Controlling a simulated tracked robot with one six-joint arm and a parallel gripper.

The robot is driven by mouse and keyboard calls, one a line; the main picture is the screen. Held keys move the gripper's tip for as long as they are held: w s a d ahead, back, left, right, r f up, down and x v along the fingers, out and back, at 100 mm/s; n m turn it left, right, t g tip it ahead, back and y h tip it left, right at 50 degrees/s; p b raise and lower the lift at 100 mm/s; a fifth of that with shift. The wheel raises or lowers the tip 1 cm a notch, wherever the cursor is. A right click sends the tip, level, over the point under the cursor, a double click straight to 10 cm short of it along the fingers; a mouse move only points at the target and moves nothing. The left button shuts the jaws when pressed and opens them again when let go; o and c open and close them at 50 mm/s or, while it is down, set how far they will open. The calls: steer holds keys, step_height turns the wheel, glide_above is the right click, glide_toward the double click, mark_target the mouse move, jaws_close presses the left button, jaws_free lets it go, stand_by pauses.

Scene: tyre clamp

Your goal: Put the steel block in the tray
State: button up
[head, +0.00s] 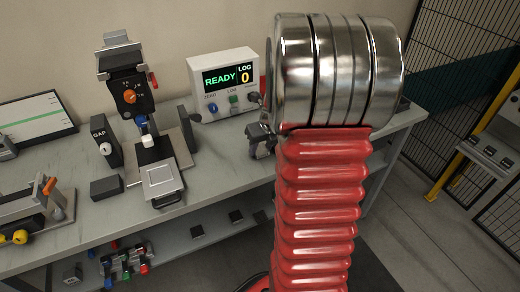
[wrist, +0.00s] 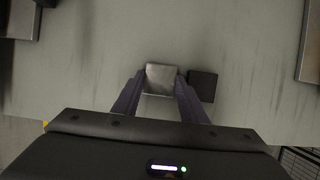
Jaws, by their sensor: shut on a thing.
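The steel block (wrist: 162,78), a light grey square, sits between the two fingertips of my gripper (wrist: 161,84) in the wrist view. The fingers are shut on it. The wrist view looks down over the grey bench top, and I cannot tell whether the block touches the bench. In the head view a dark part of my gripper (head: 262,140) shows at the left of my red arm; the arm hides the rest and the block. I cannot pick out the tray for sure.
A dark square block (wrist: 202,86) lies just right of the steel block. A brown-edged object (wrist: 310,45) is at the right edge. The bench (head: 215,172) carries a clamp device (head: 130,95), a READY display box (head: 228,84) and a dark block (head: 106,187).

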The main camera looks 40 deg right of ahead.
mark_target(262, 151)
step_height(262, 151, up, 10)
steer(key=shift+f, duration=0.15)
stand_by(0.3)
stand_by(0.8)
